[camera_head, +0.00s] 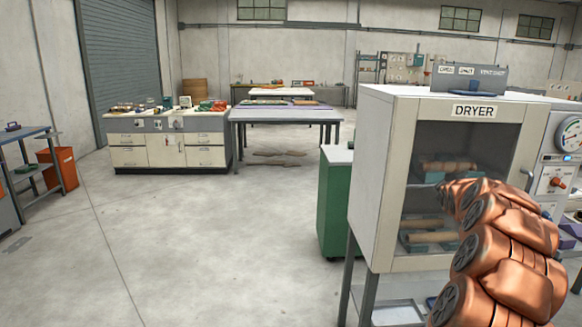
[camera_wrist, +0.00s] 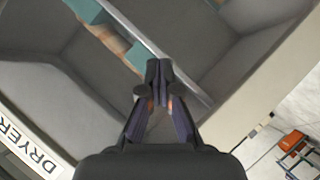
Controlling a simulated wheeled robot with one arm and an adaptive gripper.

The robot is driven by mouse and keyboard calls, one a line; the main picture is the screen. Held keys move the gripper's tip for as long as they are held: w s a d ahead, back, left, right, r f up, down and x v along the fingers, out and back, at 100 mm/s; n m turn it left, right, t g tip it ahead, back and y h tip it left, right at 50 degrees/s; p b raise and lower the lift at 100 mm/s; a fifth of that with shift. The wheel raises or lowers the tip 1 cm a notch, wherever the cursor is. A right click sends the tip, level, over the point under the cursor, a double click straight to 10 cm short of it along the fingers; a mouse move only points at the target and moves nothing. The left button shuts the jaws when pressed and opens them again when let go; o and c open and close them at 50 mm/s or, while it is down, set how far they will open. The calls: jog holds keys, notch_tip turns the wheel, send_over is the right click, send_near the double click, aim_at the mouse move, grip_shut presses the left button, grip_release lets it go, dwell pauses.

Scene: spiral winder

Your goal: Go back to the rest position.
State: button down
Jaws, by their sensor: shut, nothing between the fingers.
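My gripper (camera_wrist: 158,70) is shut and empty in the wrist view, its dark fingertips together. It is at the front of the white dryer (camera_head: 385,150), whose grey interior (camera_wrist: 215,45) fills much of the wrist view. I cannot tell how far inside the fingertips are. My copper arm reaches toward the dryer in the head view, where the gripper itself is hidden. Inside the dryer, tan tubes rest on teal trays: an upper tube (camera_head: 447,166) and a lower tube (camera_head: 432,237). A teal tray (camera_wrist: 88,10) also shows in the wrist view.
A grey bin (camera_head: 470,78) stands on top of the dryer. A green cabinet (camera_head: 335,200) stands beside it on the left. A workbench (camera_head: 165,140) and a table (camera_head: 285,114) stand farther back. The floor (camera_head: 215,250) at left and centre is open. An orange bin (camera_head: 58,168) stands at far left.

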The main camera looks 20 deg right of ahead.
jog(key=w+a+f+g+y, duration=0.15)
jog(key=a+y, duration=0.35)
jog(key=a, duration=2)
jog(key=s+a+f+g+y, duration=0.3)
jog(key=s+a, duration=0.7)
jog(key=a, duration=0.5)
jog(key=s+a+f+g, duration=0.2)
jog(key=s+a, duration=0.3)
jog(key=s, duration=0.6)
jog(key=s+a+f+m+g, duration=0.1)
jog(key=s+a, duration=0.4)
jog(key=s, duration=0.6)
jog(key=s+a+f+g+y, duration=0.1)
jog(key=s+a+f+g, duration=0.2)
jog(key=s, duration=0.8)
jog(key=shift+a+f+m+g+p, duration=0.35)
jog(key=shift+a+g, duration=0.2)
jog(key=shift+a, duration=0.65)
jog(key=shift+d, duration=0.1)
